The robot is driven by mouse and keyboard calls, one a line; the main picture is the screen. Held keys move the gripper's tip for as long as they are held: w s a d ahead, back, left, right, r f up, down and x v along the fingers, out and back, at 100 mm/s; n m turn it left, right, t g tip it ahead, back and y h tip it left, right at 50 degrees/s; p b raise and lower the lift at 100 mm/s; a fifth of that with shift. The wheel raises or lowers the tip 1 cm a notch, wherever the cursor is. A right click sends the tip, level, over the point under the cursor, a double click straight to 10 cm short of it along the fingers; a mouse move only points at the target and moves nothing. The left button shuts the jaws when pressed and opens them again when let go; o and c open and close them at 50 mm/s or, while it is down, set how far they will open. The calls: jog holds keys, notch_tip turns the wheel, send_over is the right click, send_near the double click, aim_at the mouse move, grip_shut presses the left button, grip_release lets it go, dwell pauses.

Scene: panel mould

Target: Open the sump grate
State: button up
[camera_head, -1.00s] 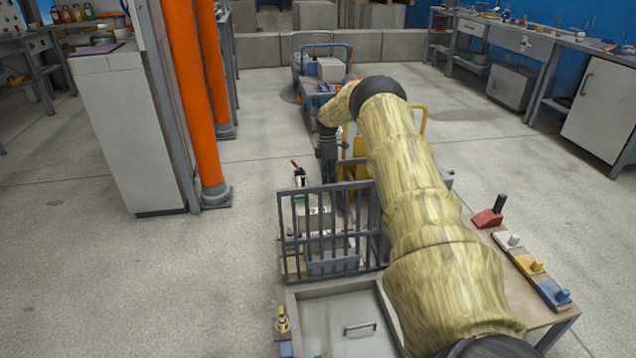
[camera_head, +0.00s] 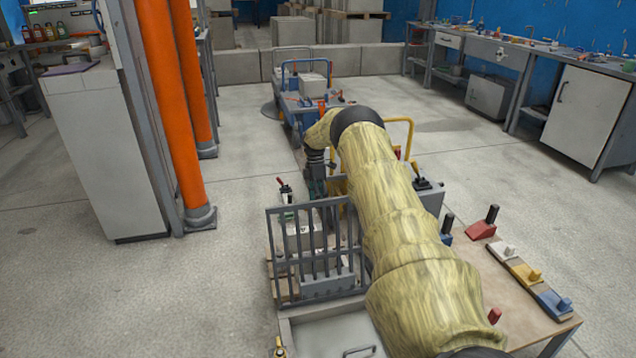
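The sump grate (camera_head: 290,250), a dark grey frame of upright bars, stands raised at the back edge of a pale grey box. My sleeved arm reaches forward past its right side and hides part of that side. My gripper (camera_head: 318,188) is small and dark, pointing down behind or at the grate's top edge. I cannot tell whether it touches the grate or whether its fingers are open. Grey blocks and equipment show through the bars.
The pale box (camera_head: 330,333) has a metal handle (camera_head: 358,351) on its surface. A wooden table (camera_head: 520,300) with red, white, yellow and blue pieces stands right. Orange pipes (camera_head: 175,120) rise at left. A blue cart (camera_head: 300,85) stands behind. Floor at left is clear.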

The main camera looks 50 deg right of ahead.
jog(key=shift+w+r, duration=0.15)
jog(key=shift+c, duration=0.4)
jog(key=shift+w+a+r, duration=0.1)
jog(key=shift+w+r, duration=0.1)
jog(key=shift+r, duration=0.15)
jog(key=v, duration=0.9)
jog(key=shift+d, duration=0.2)
jog(key=shift+c, duration=0.9)
jog(key=shift+d+r, duration=0.1)
jog(key=shift+r, duration=0.95)
